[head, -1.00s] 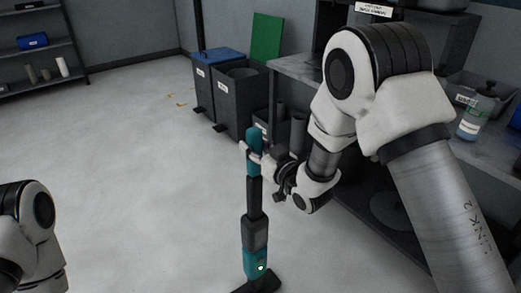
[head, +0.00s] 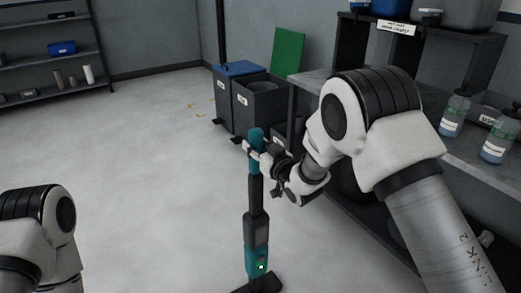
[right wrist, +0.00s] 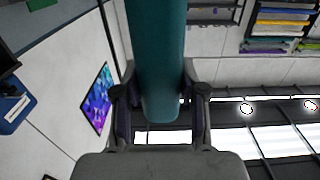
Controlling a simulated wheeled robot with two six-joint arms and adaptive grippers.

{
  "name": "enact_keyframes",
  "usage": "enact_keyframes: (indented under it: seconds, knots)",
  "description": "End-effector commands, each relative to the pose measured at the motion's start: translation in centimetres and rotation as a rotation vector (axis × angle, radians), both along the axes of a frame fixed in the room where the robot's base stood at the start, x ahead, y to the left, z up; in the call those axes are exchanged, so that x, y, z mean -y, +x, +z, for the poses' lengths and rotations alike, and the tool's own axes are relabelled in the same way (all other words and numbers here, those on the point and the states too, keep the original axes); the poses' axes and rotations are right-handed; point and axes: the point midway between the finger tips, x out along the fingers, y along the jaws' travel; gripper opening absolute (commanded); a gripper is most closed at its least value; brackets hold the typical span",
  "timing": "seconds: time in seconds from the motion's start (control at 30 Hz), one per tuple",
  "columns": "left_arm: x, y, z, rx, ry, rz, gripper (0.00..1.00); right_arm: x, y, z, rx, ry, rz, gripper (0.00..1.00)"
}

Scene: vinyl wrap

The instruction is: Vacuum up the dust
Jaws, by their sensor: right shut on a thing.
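A teal and black stick vacuum (head: 257,230) stands upright on the floor in the head view, with a green light lit low on its body. Its dark floor head (head: 262,283) is partly cut off by the bottom edge. My right gripper (head: 254,150) is shut around the teal handle near the top. In the right wrist view the teal handle (right wrist: 158,60) lies between the two fingers of that gripper (right wrist: 158,105). My left arm shows at the lower left of the head view, but its gripper is out of frame. I cannot make out any dust on the visible floor.
A blue-lidded bin (head: 238,70) and an open dark bin (head: 258,105) stand by the wall, near a green panel (head: 288,50). A workbench (head: 470,165) with spray bottles (head: 455,112) runs along the right. A shelf (head: 45,50) stands far left. The floor (head: 130,140) between is clear.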

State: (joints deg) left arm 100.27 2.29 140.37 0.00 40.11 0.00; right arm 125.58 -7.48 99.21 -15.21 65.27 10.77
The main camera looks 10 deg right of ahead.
Motion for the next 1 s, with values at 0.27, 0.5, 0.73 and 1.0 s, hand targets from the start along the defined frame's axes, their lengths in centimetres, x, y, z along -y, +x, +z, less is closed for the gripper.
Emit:
enact_keyframes:
  seconds: [0.27, 0.5, 0.73, 1.0]
  knots:
    - [0.0, 0.0, 1.0, 0.000, 0.000, 0.000, 0.89, -0.4, 1.1, 1.7, 0.009, 0.002, 0.000, 0.00]
    - [0.0, 0.0, 2.1, 0.000, 0.000, 0.000, 0.89, -0.4, 1.1, 3.3, 0.009, 0.002, 0.000, 0.00]
    - [0.0, 0.0, 2.3, 0.000, 0.000, 0.000, 0.89, -0.4, 1.1, 3.7, 0.009, 0.002, 0.000, 0.00]
    - [0.0, 0.0, 2.3, 0.000, 0.000, 0.000, 0.89, -0.4, 1.1, 3.7, 0.009, 0.002, 0.000, 0.00]
